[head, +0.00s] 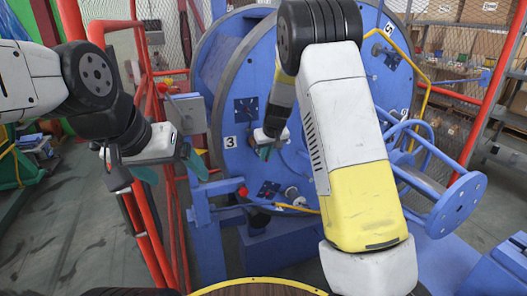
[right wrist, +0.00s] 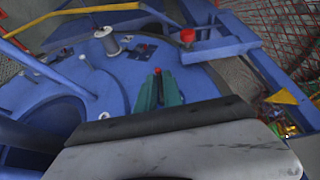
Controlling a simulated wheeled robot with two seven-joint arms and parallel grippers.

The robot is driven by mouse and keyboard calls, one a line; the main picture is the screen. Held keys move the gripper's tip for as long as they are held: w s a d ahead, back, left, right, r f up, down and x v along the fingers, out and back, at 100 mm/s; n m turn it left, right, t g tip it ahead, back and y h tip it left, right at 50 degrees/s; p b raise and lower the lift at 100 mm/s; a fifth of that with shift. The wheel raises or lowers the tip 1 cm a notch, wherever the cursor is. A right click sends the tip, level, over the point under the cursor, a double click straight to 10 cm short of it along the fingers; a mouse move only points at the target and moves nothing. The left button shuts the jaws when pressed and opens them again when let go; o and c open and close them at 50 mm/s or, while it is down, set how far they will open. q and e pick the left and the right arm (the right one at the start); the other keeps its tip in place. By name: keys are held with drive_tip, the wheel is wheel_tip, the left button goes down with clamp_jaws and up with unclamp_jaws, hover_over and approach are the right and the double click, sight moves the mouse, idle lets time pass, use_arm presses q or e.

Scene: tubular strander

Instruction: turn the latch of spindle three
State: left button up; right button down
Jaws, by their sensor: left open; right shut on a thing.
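The round blue disc (head: 235,110) of the strander fills the middle of the head view, with a white label "3" (head: 230,142) on its left side. My right gripper (head: 266,153) is at the disc face, just right of that label. In the right wrist view its teal fingers (right wrist: 158,92) are shut on a small latch with a red tip (right wrist: 157,71) showing between them. The rest of the latch is hidden by the fingers. My left gripper (head: 178,168) is open and empty, left of the disc and apart from it.
A red knob (head: 243,191) sits on the blue frame left of the disc; it also shows in the right wrist view (right wrist: 187,35). Red fence posts (head: 150,215) stand near my left arm. A blue reel-like part (head: 460,205) juts out at the right. Yellow bars (head: 425,100) cross beside the disc.

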drive_tip(key=shift+d+f+t+y, duration=0.1)
drive_tip(key=shift+f+t+y, duration=0.35)
drive_tip(key=shift+t, duration=0.6)
drive_tip(key=shift+d+f+t+y, duration=0.1)
drive_tip(key=shift+f+t+y, duration=0.15)
drive_tip(key=shift+f+t, duration=0.55)
drive_tip(key=shift+a+r+t, duration=0.15)
drive_tip(key=shift+r+t, duration=0.15)
drive_tip(key=shift+t, duration=0.25)
drive_tip(key=c, duration=1.5)
unclamp_jaws()
drive_tip(key=shift+r, duration=0.1)
drive_tip(key=shift+w+r, duration=0.1)
drive_tip(key=shift+s+r, duration=0.35)
drive_tip(key=v, duration=0.6)
drive_tip(key=shift+s+d, duration=0.25)
drive_tip(key=shift+s, duration=0.1)
drive_tip(key=shift+r, duration=0.15)
